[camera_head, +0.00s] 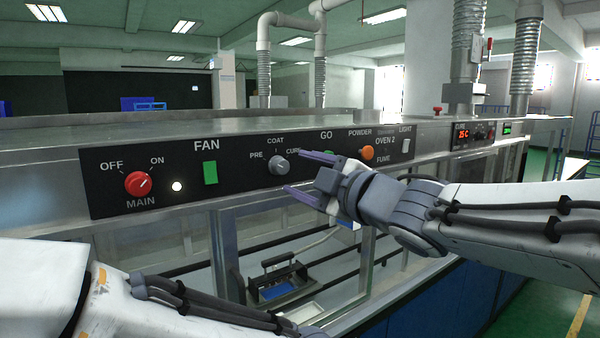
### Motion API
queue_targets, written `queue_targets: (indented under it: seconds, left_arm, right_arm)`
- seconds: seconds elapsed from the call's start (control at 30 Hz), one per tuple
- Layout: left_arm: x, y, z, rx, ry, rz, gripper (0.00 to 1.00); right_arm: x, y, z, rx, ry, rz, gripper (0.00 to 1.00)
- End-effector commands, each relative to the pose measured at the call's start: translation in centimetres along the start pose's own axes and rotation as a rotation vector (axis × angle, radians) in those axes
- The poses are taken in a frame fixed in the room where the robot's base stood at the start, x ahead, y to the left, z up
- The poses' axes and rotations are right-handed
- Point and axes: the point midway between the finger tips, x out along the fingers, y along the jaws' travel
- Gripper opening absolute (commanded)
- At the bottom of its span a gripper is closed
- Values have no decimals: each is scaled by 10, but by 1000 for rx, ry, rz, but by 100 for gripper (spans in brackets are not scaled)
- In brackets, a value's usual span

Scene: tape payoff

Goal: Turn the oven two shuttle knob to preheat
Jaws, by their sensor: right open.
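The grey shuttle knob (279,165) sits on the black control panel (240,182), with PRE printed at its left, COAT above and CURE at its right. Which label its pointer faces is too small to tell. My right gripper (292,172) comes in from the right. Its purple fingers are spread open, one above the other, with their tips just right of the knob. Whether they touch it I cannot tell. My left arm shows at the lower left, but its gripper is outside the picture.
The panel also carries a red MAIN knob (138,184), a green FAN switch (210,173), an orange POWDER/FUME knob (367,152) and a white LIGHT switch (406,146). Below are glass panes and a blue item (277,290) inside.

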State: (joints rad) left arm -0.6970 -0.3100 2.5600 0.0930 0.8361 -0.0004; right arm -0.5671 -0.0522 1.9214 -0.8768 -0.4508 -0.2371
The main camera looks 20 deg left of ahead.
Motion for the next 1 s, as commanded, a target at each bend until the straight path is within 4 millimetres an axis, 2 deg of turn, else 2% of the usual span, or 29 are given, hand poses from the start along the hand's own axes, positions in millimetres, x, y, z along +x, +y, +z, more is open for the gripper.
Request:
queue_targets:
  seconds: [0.1,0.3,0.73,0.87,0.97,1.0]
  left_arm:
    - [1,0,0,0,0,0,50]
    - [1,0,0,0,0,0,50]
    - [0,0,0,0,0,0,50]
    - [-2,0,0,0,0,0,50]
    - [-5,0,0,0,0,0,50]
    - [-6,0,0,0,0,0,50]
  right_arm:
    - [-24,1,0,-2,-1,2,68]
    - [-47,1,0,-1,0,1,68]
    - [-51,-2,3,13,-15,-2,68]
    - [-57,-20,31,132,-149,-21,68]
    - [-77,-59,72,318,-366,-71,68]
    - [-90,-80,89,401,-467,-101,68]
